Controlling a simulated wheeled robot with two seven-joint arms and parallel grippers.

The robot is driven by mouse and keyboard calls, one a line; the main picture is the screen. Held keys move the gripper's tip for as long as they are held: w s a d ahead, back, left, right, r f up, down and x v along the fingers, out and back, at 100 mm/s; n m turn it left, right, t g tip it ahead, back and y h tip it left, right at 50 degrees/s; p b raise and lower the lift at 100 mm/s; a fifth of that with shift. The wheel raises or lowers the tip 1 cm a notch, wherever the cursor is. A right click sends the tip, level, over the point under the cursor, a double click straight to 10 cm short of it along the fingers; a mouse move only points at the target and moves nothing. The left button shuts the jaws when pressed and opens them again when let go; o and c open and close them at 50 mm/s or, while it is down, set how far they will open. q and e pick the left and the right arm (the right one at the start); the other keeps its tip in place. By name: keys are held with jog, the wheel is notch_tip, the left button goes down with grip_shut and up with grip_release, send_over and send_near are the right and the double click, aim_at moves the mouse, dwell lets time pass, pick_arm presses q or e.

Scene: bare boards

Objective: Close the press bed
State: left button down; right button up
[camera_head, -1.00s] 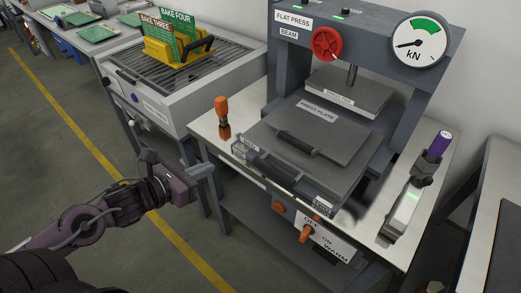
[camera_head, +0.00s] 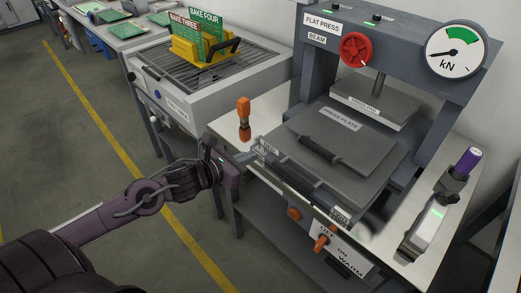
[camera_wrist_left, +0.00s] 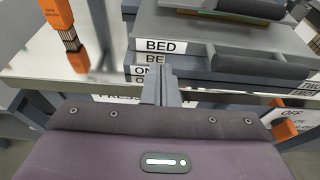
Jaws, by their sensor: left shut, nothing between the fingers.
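The press bed (camera_head: 313,191) is a dark grey slide, extended forward from beneath the press head. A press plate (camera_head: 372,155) with a black handle lies on it. The bed's label also shows in the left wrist view (camera_wrist_left: 165,46). My left gripper (camera_head: 248,157) is shut and empty at the bed's front left corner. In the left wrist view its closed fingertips (camera_wrist_left: 167,76) are just below the BED label; I cannot tell whether they touch the front. My right gripper is not in view.
The flat press (camera_head: 310,60) has a red handwheel (camera_head: 355,49) and a kN gauge (camera_head: 455,49). A purple-topped device (camera_head: 430,220) is on the right of the bench. A rack of boards (camera_head: 200,42) sits on the grille, left.

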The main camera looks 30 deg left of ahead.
aim_at(269, 146)
pick_arm(q)
jog(key=w, duration=0.1)
jog(key=w+d, duration=0.1)
jog(key=w, duration=0.1)
jog(key=shift+w+d, duration=0.25)
jog(key=shift+w, duration=0.45)
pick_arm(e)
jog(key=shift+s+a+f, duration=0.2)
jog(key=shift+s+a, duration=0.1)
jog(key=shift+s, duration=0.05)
pick_arm(q)
jog(key=shift+d+f, duration=0.1)
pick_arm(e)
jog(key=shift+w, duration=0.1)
